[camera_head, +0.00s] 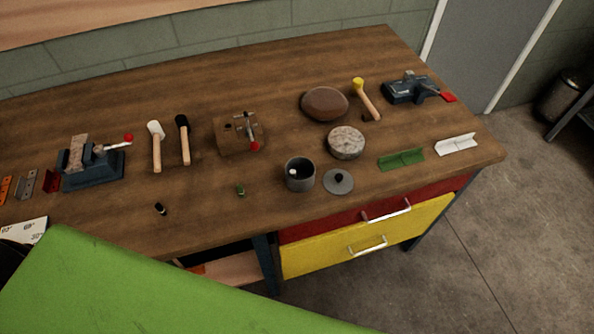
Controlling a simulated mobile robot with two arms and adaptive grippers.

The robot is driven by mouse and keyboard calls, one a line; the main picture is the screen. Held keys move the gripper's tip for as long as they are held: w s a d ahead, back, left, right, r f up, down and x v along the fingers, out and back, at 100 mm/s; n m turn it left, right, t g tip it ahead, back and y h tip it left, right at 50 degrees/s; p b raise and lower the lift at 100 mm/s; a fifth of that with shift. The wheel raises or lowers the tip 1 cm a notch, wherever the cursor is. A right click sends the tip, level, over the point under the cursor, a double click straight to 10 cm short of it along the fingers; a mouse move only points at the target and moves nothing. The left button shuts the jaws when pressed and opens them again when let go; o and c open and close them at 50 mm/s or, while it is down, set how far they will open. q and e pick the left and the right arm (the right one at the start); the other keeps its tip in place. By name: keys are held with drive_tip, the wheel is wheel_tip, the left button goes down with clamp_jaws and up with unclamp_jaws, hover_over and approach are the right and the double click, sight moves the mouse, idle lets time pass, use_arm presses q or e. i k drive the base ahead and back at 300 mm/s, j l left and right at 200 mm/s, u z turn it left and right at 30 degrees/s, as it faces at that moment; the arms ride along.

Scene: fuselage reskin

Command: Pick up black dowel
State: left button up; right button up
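A small black dowel (160,209) lies on the wooden workbench (205,215), near its front edge and left of centre. It has a pale spot or band at one end and nothing covers it. A similar small green piece (240,189) is to its right on the bench. Neither of my grippers can be made out in the head view.
A large green panel (150,295) fills the lower left, in front of the bench. A grey cup (299,175) and its lid (338,182) are right of the green piece.

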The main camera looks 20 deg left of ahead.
sight(158, 207)
drive_tip(key=u, duration=1.75)
